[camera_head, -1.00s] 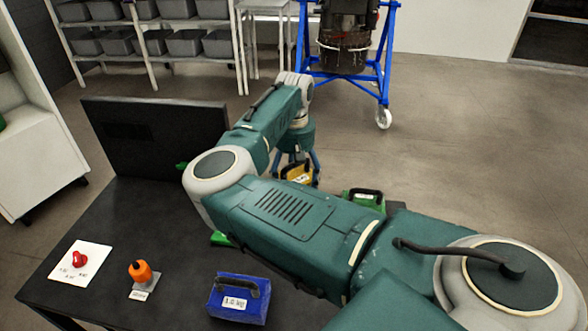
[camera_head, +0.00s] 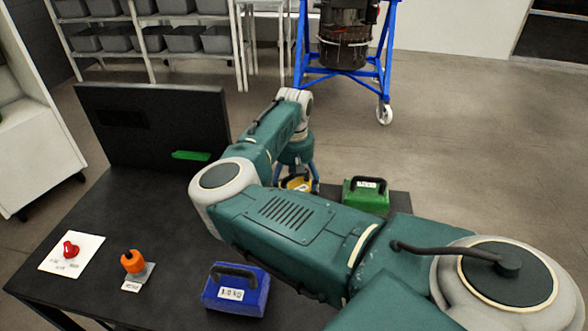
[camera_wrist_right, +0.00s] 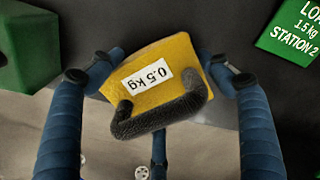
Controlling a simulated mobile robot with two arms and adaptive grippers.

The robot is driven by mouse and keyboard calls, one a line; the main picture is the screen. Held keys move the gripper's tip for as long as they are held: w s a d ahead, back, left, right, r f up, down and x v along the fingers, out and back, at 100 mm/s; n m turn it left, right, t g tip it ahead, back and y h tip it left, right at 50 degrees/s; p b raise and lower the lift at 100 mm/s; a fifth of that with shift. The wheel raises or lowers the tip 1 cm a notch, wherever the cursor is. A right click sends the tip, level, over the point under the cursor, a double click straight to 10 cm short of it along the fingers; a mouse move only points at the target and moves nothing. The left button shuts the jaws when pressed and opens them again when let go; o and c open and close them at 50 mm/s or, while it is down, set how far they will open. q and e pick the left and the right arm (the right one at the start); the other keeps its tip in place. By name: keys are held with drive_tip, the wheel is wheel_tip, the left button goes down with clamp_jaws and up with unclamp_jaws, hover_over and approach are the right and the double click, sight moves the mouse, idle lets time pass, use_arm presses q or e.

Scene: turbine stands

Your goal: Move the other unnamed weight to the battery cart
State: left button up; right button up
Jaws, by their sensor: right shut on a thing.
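A yellow weight (camera_wrist_right: 160,75) labelled 0.5 kg, with a black handle, is held between the blue fingers of my right gripper (camera_wrist_right: 165,85). In the head view the yellow weight (camera_head: 294,184) shows under the end of my right arm, between the gripper's fingers (camera_head: 298,178), partly hidden. A green weight (camera_head: 366,197) with a black handle sits just right of it, on a dark surface. A blue weight (camera_head: 236,292) labelled 1.0 kg stands on the dark table (camera_head: 110,235) at the front. My left gripper is not in view.
The table carries a red knob on a white card (camera_head: 85,245) and an orange knob (camera_head: 133,262). A dark upright panel (camera_head: 150,130) stands at its back. A green sign (camera_wrist_right: 290,35) reads 1.5 kg, station 2. A blue wheeled stand (camera_head: 384,75) and bin shelves (camera_head: 150,40) stand behind.

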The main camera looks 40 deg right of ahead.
drive_tip(key=shift+f+b, duration=0.25)
drive_tip(key=shift+b, duration=0.1)
idle(0.3)
drive_tip(key=o, duration=1.8)
drive_tip(key=shift+s, duration=0.1)
drive_tip(key=shift+r+p, duration=1.05)
drive_tip(key=shift+r, duration=2.5)
